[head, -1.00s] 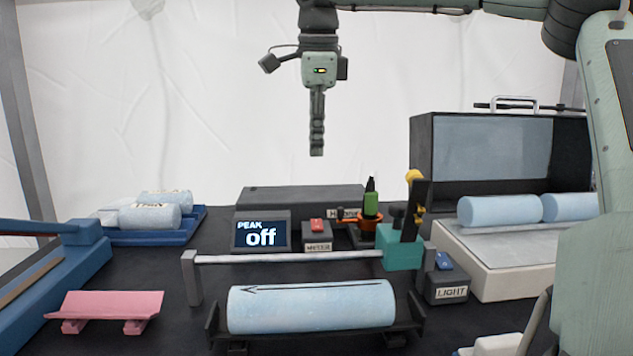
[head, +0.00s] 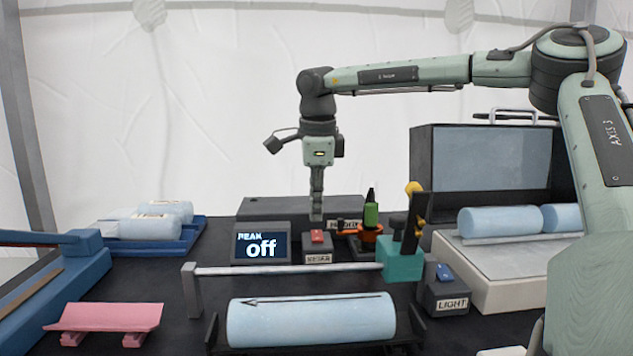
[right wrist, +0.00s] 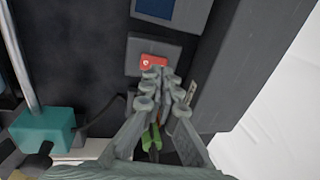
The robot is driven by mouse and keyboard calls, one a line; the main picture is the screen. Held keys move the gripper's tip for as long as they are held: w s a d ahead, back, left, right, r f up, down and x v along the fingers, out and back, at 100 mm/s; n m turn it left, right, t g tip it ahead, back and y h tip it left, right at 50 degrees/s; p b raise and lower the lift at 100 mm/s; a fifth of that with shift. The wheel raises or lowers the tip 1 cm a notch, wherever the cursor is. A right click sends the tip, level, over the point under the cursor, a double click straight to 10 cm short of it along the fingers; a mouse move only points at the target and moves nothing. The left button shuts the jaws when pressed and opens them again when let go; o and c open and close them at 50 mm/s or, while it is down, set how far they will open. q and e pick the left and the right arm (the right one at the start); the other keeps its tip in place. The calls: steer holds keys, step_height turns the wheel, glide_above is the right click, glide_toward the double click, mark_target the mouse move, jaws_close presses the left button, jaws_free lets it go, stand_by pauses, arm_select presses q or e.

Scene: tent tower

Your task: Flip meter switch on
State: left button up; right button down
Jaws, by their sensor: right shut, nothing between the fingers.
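The meter switch is a small grey box (head: 318,257) with a red rocker (head: 317,237) on top and a label on its front. It stands right of the display (head: 261,243), which reads "PEAK off". My right gripper (head: 316,217) points down just above the red rocker, its fingers together and empty. In the right wrist view, the fingertips (right wrist: 157,72) overlap the lower edge of the red rocker (right wrist: 152,62); I cannot tell whether they touch it. My left gripper is not in view.
A metal rail (head: 290,270) runs in front of the switch to a teal block (head: 402,265). A green bottle (head: 371,214) in an orange holder stands close right. A blue-rocker LIGHT box (head: 446,297) is front right. A blue roll (head: 312,320) lies in a cradle in front.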

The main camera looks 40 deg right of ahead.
mark_target(316, 232)
steer(key=shift+w+d+f, duration=0.1)
steer(key=shift+f, duration=0.55)
steer(key=shift+w+d+f, duration=0.1)
steer(key=shift+f, duration=0.55)
steer(key=shift+w+f+b, duration=0.1)
steer(key=shift+f+b, duration=0.3)
steer(key=shift+f, duration=0.05)
steer(key=shift+w+d, duration=0.1)
steer(key=shift+d, duration=0.05)
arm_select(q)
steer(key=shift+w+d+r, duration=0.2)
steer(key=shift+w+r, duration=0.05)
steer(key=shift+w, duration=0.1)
